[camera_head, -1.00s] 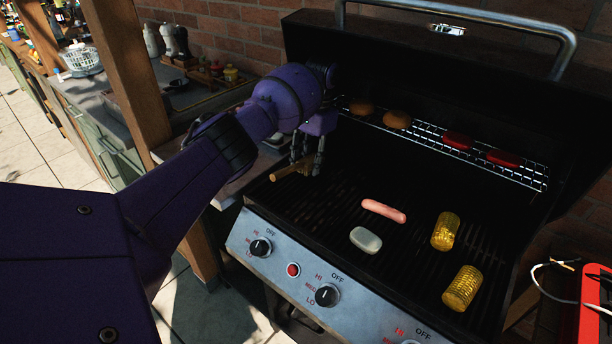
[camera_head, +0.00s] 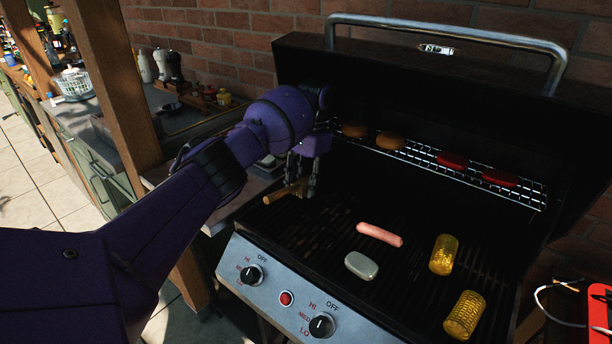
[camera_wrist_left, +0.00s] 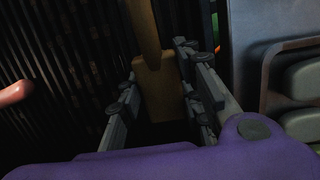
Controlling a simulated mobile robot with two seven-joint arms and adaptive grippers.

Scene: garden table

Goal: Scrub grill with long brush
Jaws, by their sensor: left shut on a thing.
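The grill (camera_head: 312,226) stands open with dark grates. My left gripper (camera_head: 302,188) is over the left end of the grate, shut on the wooden brush (camera_head: 280,195). The brush's tan handle points to the left and toward the front of the grill. In the left wrist view the brush (camera_wrist_left: 158,85) lies between the fingers of the gripper (camera_wrist_left: 160,100). Its bristles are hidden, and I cannot tell whether it touches the grate. My right gripper is not in view.
A sausage (camera_head: 380,235), a pale oval piece (camera_head: 361,266) and corn pieces (camera_head: 444,255) (camera_head: 464,315) lie on the grate. Patties (camera_head: 390,140) and red pieces (camera_head: 500,178) sit on the raised rack (camera_head: 425,158). A red case (camera_head: 599,308) is at right.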

